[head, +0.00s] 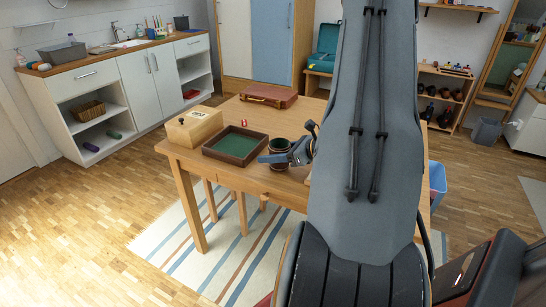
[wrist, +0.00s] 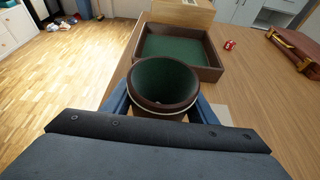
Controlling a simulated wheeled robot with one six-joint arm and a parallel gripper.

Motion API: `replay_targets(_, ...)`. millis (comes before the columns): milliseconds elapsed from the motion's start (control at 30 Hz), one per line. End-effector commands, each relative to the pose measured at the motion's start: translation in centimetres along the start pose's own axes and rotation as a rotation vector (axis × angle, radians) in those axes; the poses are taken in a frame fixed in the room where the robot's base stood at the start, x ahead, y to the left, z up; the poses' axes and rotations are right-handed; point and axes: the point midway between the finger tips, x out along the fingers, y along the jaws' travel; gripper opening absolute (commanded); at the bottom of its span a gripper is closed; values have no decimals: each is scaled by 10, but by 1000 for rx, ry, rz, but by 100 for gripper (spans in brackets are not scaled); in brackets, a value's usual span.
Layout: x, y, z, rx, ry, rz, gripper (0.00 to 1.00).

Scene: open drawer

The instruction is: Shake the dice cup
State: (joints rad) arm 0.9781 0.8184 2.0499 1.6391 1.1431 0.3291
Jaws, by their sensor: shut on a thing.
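The dice cup (head: 279,146) is dark brown with a green lining and a pale band under its rim. It stands upright near the front edge of the wooden table; whether its base touches the top I cannot tell. My gripper (head: 275,158) is shut on it, with blue fingers on both sides of its wall. In the wrist view the cup (wrist: 165,85) is seen from above, its mouth open. I cannot make out any dice inside. Its lower part is mostly hidden by my gripper.
A brown tray with green lining (head: 214,153) lies just beyond the cup. A wooden box (head: 194,127), a small red-and-white object (head: 239,124) and a brown case (head: 269,96) are farther back on the table (head: 255,183). My arm hides the table's right side.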

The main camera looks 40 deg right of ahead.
Motion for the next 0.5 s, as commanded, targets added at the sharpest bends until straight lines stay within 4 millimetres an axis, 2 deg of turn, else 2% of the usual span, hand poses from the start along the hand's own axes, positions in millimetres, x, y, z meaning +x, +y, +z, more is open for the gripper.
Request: replay_targets(500,-30,2,73,-2,-1,-1,29)
